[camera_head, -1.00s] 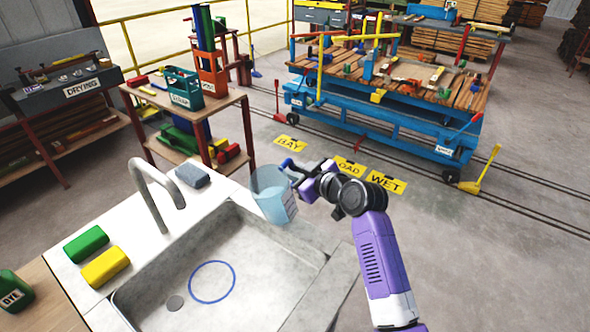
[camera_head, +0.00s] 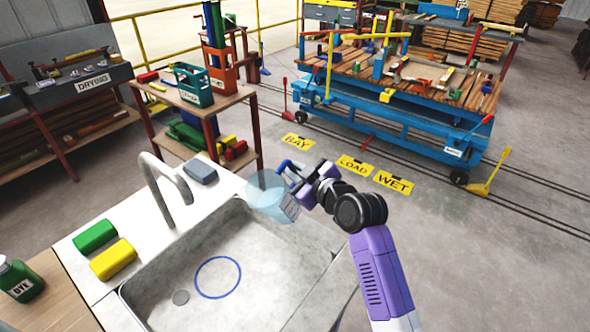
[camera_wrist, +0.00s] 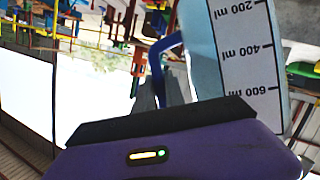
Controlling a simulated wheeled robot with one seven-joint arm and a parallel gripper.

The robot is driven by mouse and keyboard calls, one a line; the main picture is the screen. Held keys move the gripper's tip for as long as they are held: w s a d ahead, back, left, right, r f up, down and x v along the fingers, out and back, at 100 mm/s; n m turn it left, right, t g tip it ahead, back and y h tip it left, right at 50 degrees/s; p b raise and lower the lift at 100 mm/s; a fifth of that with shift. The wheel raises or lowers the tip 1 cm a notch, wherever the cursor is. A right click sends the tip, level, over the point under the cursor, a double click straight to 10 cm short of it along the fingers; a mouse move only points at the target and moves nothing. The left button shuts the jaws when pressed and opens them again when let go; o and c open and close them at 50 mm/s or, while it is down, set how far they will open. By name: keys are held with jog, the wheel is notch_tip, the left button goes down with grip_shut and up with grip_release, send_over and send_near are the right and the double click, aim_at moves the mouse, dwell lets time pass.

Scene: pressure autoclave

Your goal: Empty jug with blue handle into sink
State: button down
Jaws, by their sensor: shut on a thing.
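The clear, bluish jug (camera_head: 268,193) hangs over the back right rim of the sink (camera_head: 290,240), tilted to the left. Its scale strip with ml marks shows in the wrist view, where the jug (camera_wrist: 205,55) fills the upper right. My gripper (camera_head: 292,175) is shut on the blue handle (camera_wrist: 158,62), to the right of the jug's body. The sink basin is empty apart from a blue ring (camera_head: 218,278) marked on its floor and a drain (camera_head: 181,297). I cannot tell whether liquid is in the jug.
A curved faucet (camera_head: 165,185) stands at the sink's back left. A grey sponge (camera_head: 201,173), a green block (camera_head: 96,236) and a yellow block (camera_head: 113,259) lie on the counter. A dye bottle (camera_head: 18,281) stands at far left. The air above the basin is clear.

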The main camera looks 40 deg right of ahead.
aim_at(270, 175)
jog(key=shift+s+a+r+n+t+h+b, duration=0.1)
jog(key=shift+a+r+n+t+h+b, duration=0.15)
jog(key=shift+r+n+b, duration=0.45)
jog(key=shift+a+r+n+t+h+b, duration=0.2)
jog(key=shift+n+t+b, duration=0.25)
jog(key=shift+b, duration=0.55)
jog(key=shift+s+a+r+n+t+b, duration=0.1)
jog(key=shift+a+r+n+t+b, duration=0.15)
jog(key=shift+n+b, duration=0.35)
jog(key=shift+s+a+n+t+b, duration=0.15)
jog(key=shift+a+n+b, duration=0.2)
jog(key=shift+b, duration=0.35)
jog(key=shift+a+h+b, duration=0.1)
jog(key=shift+h+b, duration=0.2)
jog(key=shift+h, duration=0.05)
jog(key=shift+s+a+n+b, duration=0.1)
jog(key=shift+a+n+b, duration=0.2)
jog(key=shift+n+b, duration=0.35)
jog(key=shift+r, duration=0.1)
jog(key=shift+s+a+f+n+t+b, duration=0.3)
jog(key=shift+a+n+b, duration=0.35)
jog(key=shift+b, duration=0.45)
jog(key=shift+s+a+f+n+t+b, duration=0.15)
jog(key=shift+a+f+n+t+b, duration=0.15)
jog(key=shift+a+n+b, duration=0.6)
jog(key=shift+s+a+f+n+t+b, duration=0.2)
jog(key=shift+a+n+t+b, duration=0.2)
jog(key=shift+b, duration=0.9)
